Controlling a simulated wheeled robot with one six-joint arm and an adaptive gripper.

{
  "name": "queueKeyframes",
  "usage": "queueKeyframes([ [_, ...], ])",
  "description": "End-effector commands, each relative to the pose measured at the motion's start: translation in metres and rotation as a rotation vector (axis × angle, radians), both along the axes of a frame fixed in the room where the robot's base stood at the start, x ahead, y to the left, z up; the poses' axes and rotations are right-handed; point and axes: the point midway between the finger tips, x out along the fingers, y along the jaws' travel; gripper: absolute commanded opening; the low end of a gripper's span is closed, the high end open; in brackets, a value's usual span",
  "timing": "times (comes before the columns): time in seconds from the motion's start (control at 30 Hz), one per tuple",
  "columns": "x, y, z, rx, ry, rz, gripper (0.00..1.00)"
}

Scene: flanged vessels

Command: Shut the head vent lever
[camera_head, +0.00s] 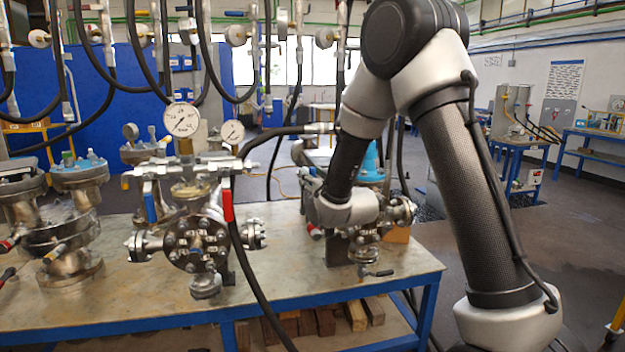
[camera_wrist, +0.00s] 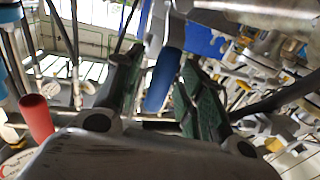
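A blue lever sleeve (camera_wrist: 164,80) stands between the two fingers of my gripper (camera_wrist: 162,62) in the wrist view. The fingers are apart, with green pads facing the sleeve. The right pad looks close to it; I cannot tell if it touches. A red lever sleeve (camera_wrist: 37,117) is at the lower left of that view. In the head view my arm covers much of the right flanged vessel (camera_head: 365,248), and my gripper is hidden behind my wrist. Which lever is the head vent is not marked.
The middle vessel (camera_head: 195,243) carries a pressure gauge (camera_head: 182,119), a blue lever (camera_head: 150,207) and a red lever (camera_head: 227,203). Another vessel (camera_head: 75,205) stands at left on the blue-framed bench (camera_head: 130,298). Black hoses (camera_head: 250,275) hang around. The bench's front right corner is clear.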

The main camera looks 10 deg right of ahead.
Motion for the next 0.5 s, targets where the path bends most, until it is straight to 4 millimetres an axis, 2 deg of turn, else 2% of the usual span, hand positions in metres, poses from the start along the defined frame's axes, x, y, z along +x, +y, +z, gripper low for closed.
queueKeyframes([
  [0.2, 0.0003, 0.0001, -0.0001, 0.0, 0.001, 0.0, 0.38],
  [0.4, 0.0002, 0.0001, -0.0001, 0.0, 0.001, 0.0, 0.01],
  [0.5, 0.0001, 0.0001, -0.0002, 0.0, 0.001, 0.0, 0.0],
])
